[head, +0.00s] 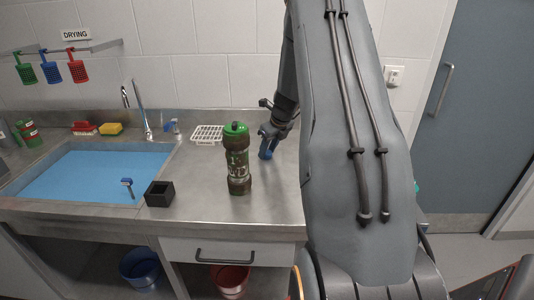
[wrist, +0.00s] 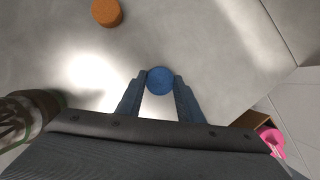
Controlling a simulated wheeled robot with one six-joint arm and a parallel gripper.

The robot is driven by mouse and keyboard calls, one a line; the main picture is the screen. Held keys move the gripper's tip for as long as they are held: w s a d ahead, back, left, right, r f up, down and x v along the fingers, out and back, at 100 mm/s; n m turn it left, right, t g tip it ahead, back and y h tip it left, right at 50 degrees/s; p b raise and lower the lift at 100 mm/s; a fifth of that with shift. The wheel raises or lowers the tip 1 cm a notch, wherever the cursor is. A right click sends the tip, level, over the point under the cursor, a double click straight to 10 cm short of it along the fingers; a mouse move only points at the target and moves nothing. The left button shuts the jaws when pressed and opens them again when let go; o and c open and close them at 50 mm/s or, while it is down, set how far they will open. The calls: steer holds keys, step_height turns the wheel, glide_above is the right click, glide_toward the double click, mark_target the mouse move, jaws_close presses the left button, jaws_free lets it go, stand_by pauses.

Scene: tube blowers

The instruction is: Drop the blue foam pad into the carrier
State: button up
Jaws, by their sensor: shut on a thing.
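The blue foam pad (wrist: 160,80) is a round disc held between the fingertips of my gripper (wrist: 160,88). In the head view my gripper (head: 268,143) is low over the counter, just right of and behind a tall cylinder, with the blue pad (head: 265,153) at its tips. That cylinder looks like the carrier (head: 238,160). It stands upright, with a green top, a clear middle and a dark base. Part of it shows at the left edge of the wrist view (wrist: 22,118).
A small black open box (head: 159,194) stands left of the carrier, near the sink (head: 90,172). A white rack (head: 207,134) lies behind. An orange disc (wrist: 106,12) lies on the counter. A pink item (wrist: 271,139) is beyond the counter edge, lower right in the wrist view.

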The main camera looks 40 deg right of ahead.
mark_target(268, 153)
step_height(268, 153, up, 10)
steer(key=b, duration=0.2)
steer(key=shift+f, duration=0.1)
